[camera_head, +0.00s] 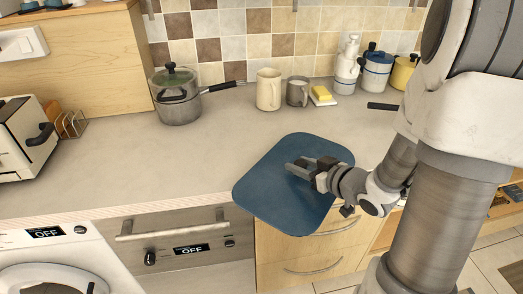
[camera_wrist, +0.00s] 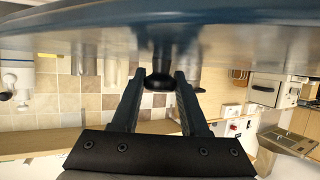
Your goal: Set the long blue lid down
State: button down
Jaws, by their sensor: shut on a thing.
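The long blue lid (camera_head: 270,185) is a large flat rounded plate in the middle of the head view. It appears over the front edge of the counter, overlapping the drawers below. My gripper (camera_head: 304,165) is in front of its upper face and shut on its dark knob. In the wrist view the lid (camera_wrist: 90,22) fills the top, with the knob (camera_wrist: 160,81) between the fingertips. I cannot tell how far the lid is from the counter; its underside is hidden.
The grey counter (camera_head: 160,152) is clear left of the lid. A lidded pot (camera_head: 177,98), a cream mug (camera_head: 268,90), a grey mug (camera_head: 297,92), a yellow sponge (camera_head: 321,93) and canisters (camera_head: 376,72) stand at the back. A toaster (camera_head: 22,138) stands at the left.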

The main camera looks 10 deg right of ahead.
jog(key=w+a, duration=0.2)
jog(key=w, duration=0.2)
jog(key=w+a, duration=0.1)
jog(key=w, duration=0.3)
jog(key=w+a, duration=0.2)
jog(key=w, duration=0.3)
jog(key=shift+a+b, duration=0.3)
jog(key=shift+b, duration=0.1)
jog(key=x, duration=0.3)
jog(key=shift+w+a+r, duration=0.15)
jog(key=shift+w+r, duration=0.05)
jog(key=shift+w, duration=0.15)
jog(key=shift+f+b, duration=0.25)
jog(key=shift+b, duration=0.05)
jog(key=shift+s+f, duration=0.1)
jog(key=c, duration=0.9)
grip_release()
jog(key=shift+f, duration=0.2)
jog(key=o, duration=0.5)
jog(key=shift+r, duration=0.1)
